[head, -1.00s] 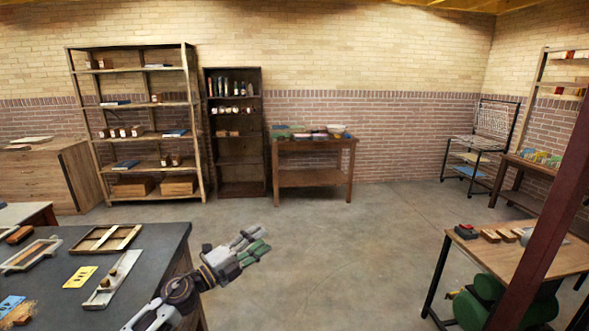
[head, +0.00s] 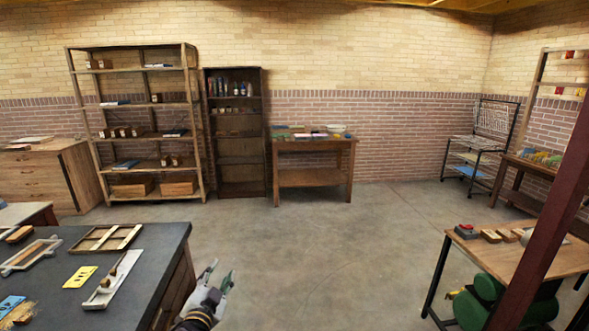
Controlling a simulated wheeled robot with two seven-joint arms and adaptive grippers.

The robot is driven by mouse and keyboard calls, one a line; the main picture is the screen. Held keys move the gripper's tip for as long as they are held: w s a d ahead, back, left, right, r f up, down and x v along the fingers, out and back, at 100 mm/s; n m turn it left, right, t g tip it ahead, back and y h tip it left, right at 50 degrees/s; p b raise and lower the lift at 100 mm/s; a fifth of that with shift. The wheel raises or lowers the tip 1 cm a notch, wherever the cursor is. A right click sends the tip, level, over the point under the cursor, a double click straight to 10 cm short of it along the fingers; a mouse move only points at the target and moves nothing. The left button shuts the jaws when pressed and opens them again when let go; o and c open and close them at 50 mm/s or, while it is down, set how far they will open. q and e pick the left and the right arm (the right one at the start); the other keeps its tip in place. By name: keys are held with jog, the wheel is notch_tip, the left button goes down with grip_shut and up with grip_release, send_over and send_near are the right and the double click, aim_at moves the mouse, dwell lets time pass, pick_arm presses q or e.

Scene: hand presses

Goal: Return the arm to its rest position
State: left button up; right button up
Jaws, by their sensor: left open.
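My left gripper (head: 216,277) is low in the head view, just right of the dark work table's (head: 150,262) right edge. Its fingers point up and away, spread apart, with nothing between them. Only the gripper and a short bit of wrist show; the rest of the arm is below the frame. It appears apart from the table. My right gripper does not show.
The dark table holds wooden frames (head: 107,238), a yellow card (head: 80,277) and a blue card (head: 10,304). A wooden table (head: 535,256) with small blocks (head: 491,236) stands right, behind a dark red post (head: 540,245). The floor between (head: 340,255) is clear.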

pick_arm(q)
jog(key=s+a+f+n+g+y, duration=0.25)
jog(key=s+f+n+g, duration=0.35)
jog(key=s+f, duration=0.6)
jog(key=s+d+f+g+h, duration=0.1)
jog(key=s+f+g, duration=0.25)
jog(key=s, duration=0.45)
jog(key=s+f+g+h, duration=0.2)
jog(key=s+g, duration=0.2)
jog(key=s, duration=0.4)
notch_tip(320, 180, down, 32)
jog(key=s+g, duration=0.1)
jog(key=s, duration=0.1)
jog(key=s+a+f, duration=0.2)
jog(key=s+f, duration=0.8)
jog(key=s, duration=0.1)
jog(key=s+a+f+g, duration=0.1)
jog(key=s+f, duration=0.9)
jog(key=s, duration=0.1)
jog(key=shift+s+a+f, duration=0.25)
jog(key=shift+a+f, duration=0.1)
jog(key=shift+g+y, duration=0.25)
